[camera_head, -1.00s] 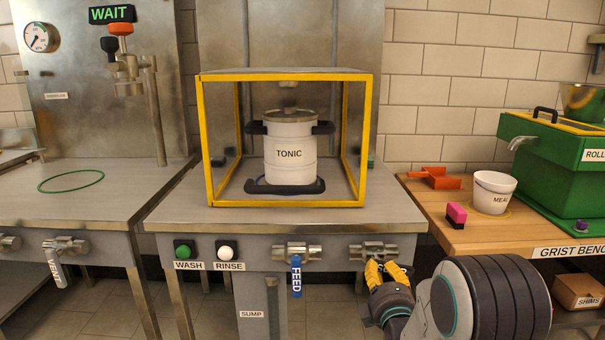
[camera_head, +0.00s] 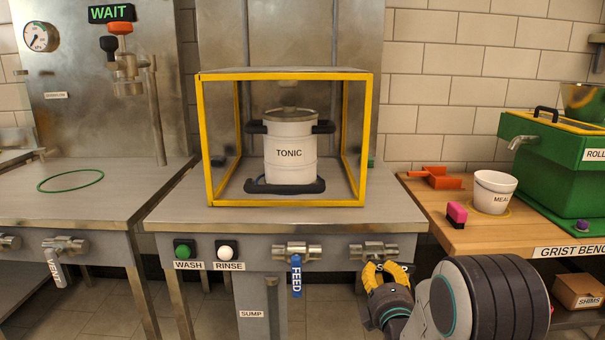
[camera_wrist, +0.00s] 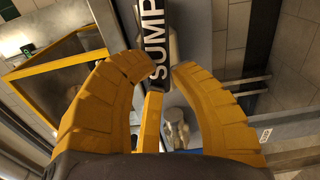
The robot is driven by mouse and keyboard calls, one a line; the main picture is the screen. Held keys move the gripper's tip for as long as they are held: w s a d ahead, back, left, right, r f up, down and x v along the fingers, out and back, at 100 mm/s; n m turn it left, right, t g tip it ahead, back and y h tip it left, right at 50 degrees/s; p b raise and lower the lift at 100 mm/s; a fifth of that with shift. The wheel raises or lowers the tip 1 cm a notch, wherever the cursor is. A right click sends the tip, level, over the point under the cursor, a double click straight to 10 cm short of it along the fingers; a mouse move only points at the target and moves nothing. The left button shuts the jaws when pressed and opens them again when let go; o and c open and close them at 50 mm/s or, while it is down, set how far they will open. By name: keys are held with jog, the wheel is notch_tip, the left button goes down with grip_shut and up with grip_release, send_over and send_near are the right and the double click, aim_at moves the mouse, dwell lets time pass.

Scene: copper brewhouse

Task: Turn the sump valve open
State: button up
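The sump valve (camera_head: 372,251) is a metal fitting on the front panel of the middle bench, right of the feed valve. Its dark handle, lettered SUMP (camera_wrist: 157,42), shows in the wrist view just beyond my fingertips.
The feed valve's blue handle (camera_head: 296,276) hangs down to the left. Green wash (camera_head: 183,251) and white rinse (camera_head: 226,253) buttons are farther left. A yellow-framed guard (camera_head: 205,140) encloses the TONIC keg (camera_head: 290,165) above. The wooden grist bench (camera_head: 455,235) is to the right.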

jog(key=o, duration=0.3)
jog(key=shift+r, duration=0.15)
jog(key=shift+s, duration=0.1)
jog(key=shift+s, duration=1.05)
jog(key=shift+m, duration=0.8)
jog(key=shift+w, duration=0.15)
